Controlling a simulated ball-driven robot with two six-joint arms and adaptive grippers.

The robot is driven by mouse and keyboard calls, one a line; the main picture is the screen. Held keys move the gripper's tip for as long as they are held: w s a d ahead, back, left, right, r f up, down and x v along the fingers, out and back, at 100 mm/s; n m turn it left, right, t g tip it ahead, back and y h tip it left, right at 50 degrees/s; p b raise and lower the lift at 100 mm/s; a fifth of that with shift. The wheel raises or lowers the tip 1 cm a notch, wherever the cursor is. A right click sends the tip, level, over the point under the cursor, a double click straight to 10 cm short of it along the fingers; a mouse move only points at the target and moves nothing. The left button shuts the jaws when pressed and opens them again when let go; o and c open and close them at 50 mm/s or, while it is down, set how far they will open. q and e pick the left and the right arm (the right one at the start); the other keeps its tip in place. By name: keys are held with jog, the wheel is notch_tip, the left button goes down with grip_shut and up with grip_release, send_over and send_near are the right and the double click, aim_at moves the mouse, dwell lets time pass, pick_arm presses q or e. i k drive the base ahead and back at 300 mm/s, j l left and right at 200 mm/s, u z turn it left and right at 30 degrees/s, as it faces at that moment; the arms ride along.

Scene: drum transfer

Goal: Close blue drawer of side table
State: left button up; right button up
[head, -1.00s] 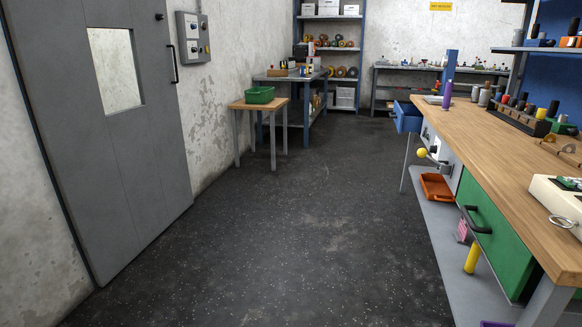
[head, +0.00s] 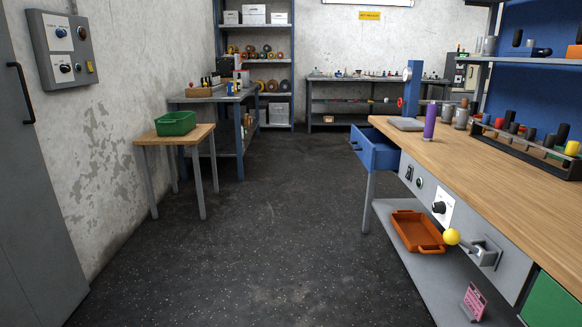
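The blue drawer (head: 378,152) sits under the far left end of the long wooden-topped workbench (head: 470,150). It is pulled out, sticking out to the left past the bench's edge, with its open top showing. A dark handle (head: 356,146) is on its left-facing front. The inside of the drawer is mostly too small to make out. Neither of my grippers is in view.
A small wooden table (head: 176,137) with a green bin (head: 176,122) stands left. A yellow-knobbed lever (head: 452,237) juts from the bench front, above an orange tray (head: 416,231) on the lower shelf (head: 425,270). The dark floor (head: 265,240) between is clear.

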aim_at(391, 146)
jog(key=i+z, duration=0.3)
jog(key=i, duration=0.2)
jog(key=i+j+z, duration=0.1)
jog(key=i+z, duration=0.2)
jog(key=i, duration=0.2)
